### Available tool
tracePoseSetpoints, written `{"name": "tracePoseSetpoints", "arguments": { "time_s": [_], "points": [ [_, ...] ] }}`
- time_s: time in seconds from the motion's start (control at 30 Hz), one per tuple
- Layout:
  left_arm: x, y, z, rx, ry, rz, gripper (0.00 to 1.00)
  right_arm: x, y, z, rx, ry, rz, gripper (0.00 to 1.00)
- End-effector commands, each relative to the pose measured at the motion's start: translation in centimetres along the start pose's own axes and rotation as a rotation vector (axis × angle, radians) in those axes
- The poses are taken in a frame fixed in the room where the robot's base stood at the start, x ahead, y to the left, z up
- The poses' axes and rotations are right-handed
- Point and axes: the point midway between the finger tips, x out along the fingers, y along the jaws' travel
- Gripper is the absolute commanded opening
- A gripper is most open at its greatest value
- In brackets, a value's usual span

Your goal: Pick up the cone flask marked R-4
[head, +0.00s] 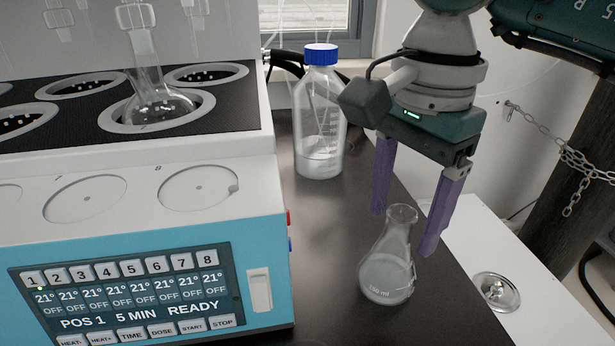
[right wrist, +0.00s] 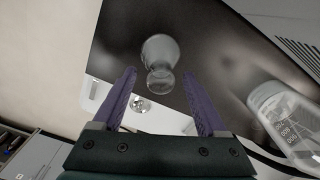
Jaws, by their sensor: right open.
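A clear glass cone flask (head: 388,270) with a "150 ml" mark stands upright on the dark bench top, right of the blue distiller. No R-4 mark is readable on it. My right gripper (head: 408,232) is open, its two purple fingers pointing down above the flask, either side of its neck in the picture. The flask also shows in the right wrist view (right wrist: 159,55), beyond the open fingertips and between them; the gripper does not hold it. My left gripper is in neither view.
The distiller (head: 150,250) with its screen stands at left, a round flask (head: 160,98) in one of its wells. A blue-capped bottle (head: 319,125) stands behind the cone flask. A metal lid (head: 496,292) lies on the white surface at right. A chain (head: 566,157) hangs behind.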

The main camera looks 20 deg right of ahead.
Motion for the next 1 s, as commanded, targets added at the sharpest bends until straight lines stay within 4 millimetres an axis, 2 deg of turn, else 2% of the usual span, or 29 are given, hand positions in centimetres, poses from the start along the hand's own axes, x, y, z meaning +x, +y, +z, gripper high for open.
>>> {"name": "tracePoseSetpoints", "arguments": {
  "time_s": [0.1,0.37,1.0],
  "points": [
    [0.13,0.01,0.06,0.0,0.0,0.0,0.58,1.46,-0.01,0.13,0.0,-0.002,0.0,0.75],
    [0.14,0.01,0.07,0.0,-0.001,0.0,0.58,1.76,-0.05,0.12,-0.001,-0.002,-0.001,0.75],
    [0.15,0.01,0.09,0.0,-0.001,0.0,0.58,1.72,-0.05,0.13,-0.001,-0.002,-0.002,0.04]
  ]
}}
